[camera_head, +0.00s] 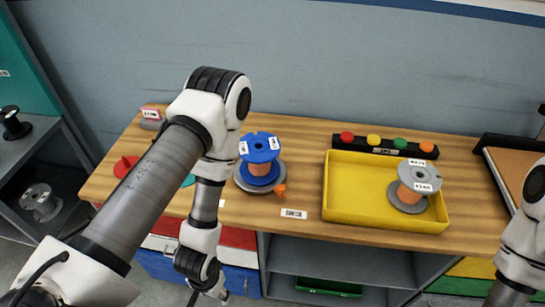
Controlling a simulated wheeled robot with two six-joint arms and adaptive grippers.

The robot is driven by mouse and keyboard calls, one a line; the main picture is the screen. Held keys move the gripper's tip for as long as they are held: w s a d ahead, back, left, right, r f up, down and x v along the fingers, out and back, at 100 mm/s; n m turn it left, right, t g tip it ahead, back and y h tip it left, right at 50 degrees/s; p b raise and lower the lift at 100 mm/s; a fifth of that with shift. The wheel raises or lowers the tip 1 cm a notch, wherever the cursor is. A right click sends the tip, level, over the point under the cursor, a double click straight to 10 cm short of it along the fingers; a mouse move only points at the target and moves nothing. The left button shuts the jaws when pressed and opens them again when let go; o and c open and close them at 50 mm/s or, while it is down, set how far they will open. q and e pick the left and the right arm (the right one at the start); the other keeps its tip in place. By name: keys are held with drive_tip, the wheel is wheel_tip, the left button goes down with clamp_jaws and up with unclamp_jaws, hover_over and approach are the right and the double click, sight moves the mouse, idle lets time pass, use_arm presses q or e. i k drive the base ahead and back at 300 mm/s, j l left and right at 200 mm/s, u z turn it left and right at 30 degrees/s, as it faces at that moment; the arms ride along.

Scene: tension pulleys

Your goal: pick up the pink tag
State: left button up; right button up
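The pink tag (151,114) stands upright at the far left back of the wooden table. It is on a small grey base (151,125) and has a white label. My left arm crosses in front of the table's left part. My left gripper (220,294) is at the bottom edge of the view, below the table's front edge and well away from the tag. Little of it shows, so its opening cannot be made out. My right arm shows at the right edge, and its gripper is out of view.
A blue spool (259,148) stands on a grey disc mid-table. A yellow tray (343,213) holds a grey-and-copper spool (419,177). A black strip with coloured buttons (384,151) lies behind. A red piece (124,166) sits near the left edge. A white label (293,213) lies in front.

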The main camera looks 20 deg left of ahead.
sight(152, 114)
drive_tip(key=u, duration=1.6)
